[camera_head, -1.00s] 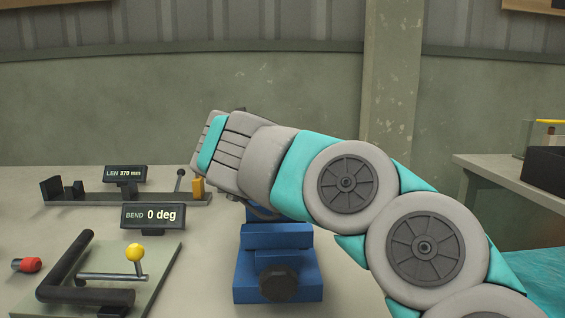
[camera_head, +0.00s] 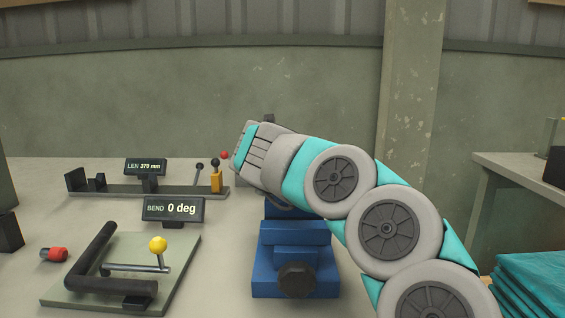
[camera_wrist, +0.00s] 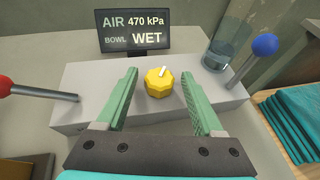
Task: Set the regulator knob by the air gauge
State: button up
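The regulator knob (camera_wrist: 159,83) is yellow and faceted, with a white pointer mark, on a light grey block (camera_wrist: 75,108) in the wrist view. The air gauge display (camera_wrist: 135,32) behind it reads AIR 470 kPa and BOWL WET. My gripper (camera_wrist: 165,85) is open, its two green fingers on either side of the knob with gaps between. I cannot tell how far above the block the fingertips are. In the head view my arm hides the knob and the gauge.
A red-ball lever (camera_wrist: 40,92) stands left of the knob. A blue-ball lever (camera_wrist: 252,58) and a clear bowl (camera_wrist: 219,52) stand right. In the head view, a blue vise (camera_head: 295,260), a bending jig (camera_head: 190,278) and a length stop (camera_head: 130,191) share the bench. Teal cloths (camera_head: 540,285) lie right.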

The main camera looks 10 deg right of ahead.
grip_shut()
dwell(0.3)
jog(key=shift+n+y, duration=0.3)
jog(key=n+y, duration=0.2)
jog(key=n+t+y, duration=0.1)
jog(key=y, duration=0.1)
jog(key=shift+s+d+r+n+y+p, duration=0.1)
jog(key=shift+d+n+y+p, duration=0.1)
jog(key=shift+n+y+p, duration=0.15)
jog(key=n+y, duration=0.4)
jog(key=shift+d, duration=0.35)
jog(key=shift+d+n+g+y, duration=0.1)
jog(key=shift+n+g+y, duration=0.4)
jog(key=shift+n+y, duration=0.85)
jog(key=shift+y, duration=0.2)
jog(key=shift+o, duration=0.6)
grip_release()
